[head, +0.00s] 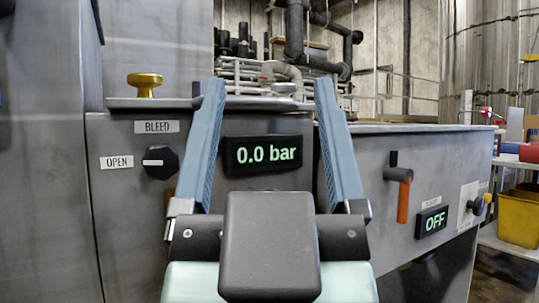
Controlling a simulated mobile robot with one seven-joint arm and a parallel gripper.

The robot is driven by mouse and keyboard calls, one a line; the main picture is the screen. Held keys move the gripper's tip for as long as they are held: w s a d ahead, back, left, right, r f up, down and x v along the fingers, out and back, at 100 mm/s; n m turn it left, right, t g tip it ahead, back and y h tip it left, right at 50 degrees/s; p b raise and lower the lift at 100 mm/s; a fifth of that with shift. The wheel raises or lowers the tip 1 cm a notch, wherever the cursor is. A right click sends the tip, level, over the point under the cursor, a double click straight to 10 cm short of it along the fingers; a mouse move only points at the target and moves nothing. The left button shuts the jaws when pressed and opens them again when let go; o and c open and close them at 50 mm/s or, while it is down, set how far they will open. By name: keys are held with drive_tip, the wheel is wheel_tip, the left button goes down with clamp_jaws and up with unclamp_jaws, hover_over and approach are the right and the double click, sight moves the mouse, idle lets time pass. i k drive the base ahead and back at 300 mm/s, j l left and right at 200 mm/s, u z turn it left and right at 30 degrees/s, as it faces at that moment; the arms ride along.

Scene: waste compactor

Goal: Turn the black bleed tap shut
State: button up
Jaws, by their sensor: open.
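The black bleed tap (161,162) is a dark faceted knob on the grey front panel, left of my gripper. It sits under a BLEED label (157,127) and right of an OPEN label (117,162). A white mark on the knob lies level and points left, toward OPEN. My gripper (270,95) is in the middle of the view, its two blue fingers spread wide and empty. The left finger stands to the right of the tap, apart from it in the picture. The tap is in plain view.
A display (262,155) reading 0.0 bar shows between the fingers. A brass knob (145,84) stands on the ledge above the tap. To the right are an orange-handled lever (403,200), an OFF display (431,222) and a dark knob (476,206). A yellow bin (518,217) stands far right.

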sight(161, 162)
drive_tip(key=k+l+u, duration=0.25)
drive_tip(key=k+u, duration=0.75)
drive_tip(key=k, duration=0.15)
